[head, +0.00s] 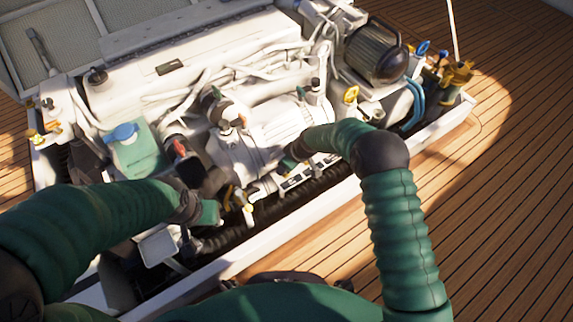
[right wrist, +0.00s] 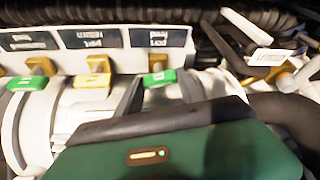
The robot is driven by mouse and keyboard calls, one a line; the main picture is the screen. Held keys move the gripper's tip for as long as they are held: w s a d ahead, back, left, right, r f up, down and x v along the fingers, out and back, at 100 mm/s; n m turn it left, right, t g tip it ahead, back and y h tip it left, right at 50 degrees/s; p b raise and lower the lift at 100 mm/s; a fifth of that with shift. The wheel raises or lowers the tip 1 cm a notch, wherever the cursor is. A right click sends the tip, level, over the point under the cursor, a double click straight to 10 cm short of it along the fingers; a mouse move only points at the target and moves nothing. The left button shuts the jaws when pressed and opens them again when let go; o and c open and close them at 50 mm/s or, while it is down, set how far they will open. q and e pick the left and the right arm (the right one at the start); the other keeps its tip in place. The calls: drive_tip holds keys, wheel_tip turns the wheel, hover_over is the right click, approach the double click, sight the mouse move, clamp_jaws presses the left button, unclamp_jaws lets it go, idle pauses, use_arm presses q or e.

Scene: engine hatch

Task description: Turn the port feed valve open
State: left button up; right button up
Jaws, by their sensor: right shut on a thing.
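The port feed valve shows in the right wrist view as a green handle (right wrist: 160,77) below an upside-down dark label reading "port feed" (right wrist: 158,38). The handle lies across the picture, between the two dark fingers of my right gripper (right wrist: 161,88). The gripper is shut on it. In the head view my right gripper (head: 288,164) reaches down to the front of the white engine, and the valve is too small to make out. My left gripper (head: 208,208) is at the engine's front left, partly hidden by its own arm; its fingers are not clear.
Left of the port feed valve are a yellow handle (right wrist: 92,72) and another green handle (right wrist: 28,80), each under its own label. A black ribbed hose (right wrist: 130,14) runs beyond the labels. The white hatch rim (head: 330,205) borders the wooden deck (head: 490,200), which is clear at right.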

drive_tip(key=o, duration=1.4)
drive_tip(key=shift+c, duration=0.2)
drive_tip(key=shift+r, duration=0.1)
drive_tip(key=p+v, duration=0.8)
drive_tip(key=v, duration=0.8)
drive_tip(key=shift+s+r, duration=0.2)
drive_tip(key=shift+r, duration=0.05)
drive_tip(key=shift+d, duration=0.15)
drive_tip(key=shift+c, duration=0.5)
